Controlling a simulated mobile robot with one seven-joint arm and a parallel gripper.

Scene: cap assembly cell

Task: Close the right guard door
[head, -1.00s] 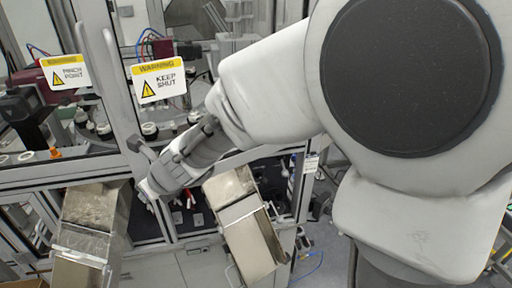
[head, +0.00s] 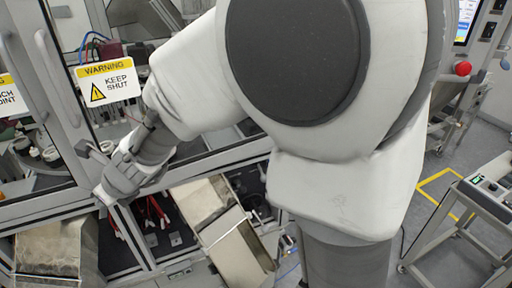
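I cannot tell whether a small gap is left. My gripper (head: 104,194) is low at the door's lower left corner, in front of the frame. Contact is unclear. Its fingers point down and left and are too small to tell open from shut. My arm hides much of the door's right part.
The left door's handle (head: 22,75) is at far left. Below the doors are a metal chute (head: 227,240) and a metal bin (head: 48,252). A cart (head: 490,195) stands at right, near yellow floor marks. A red button (head: 462,68) is at upper right. Grey floor between is clear.

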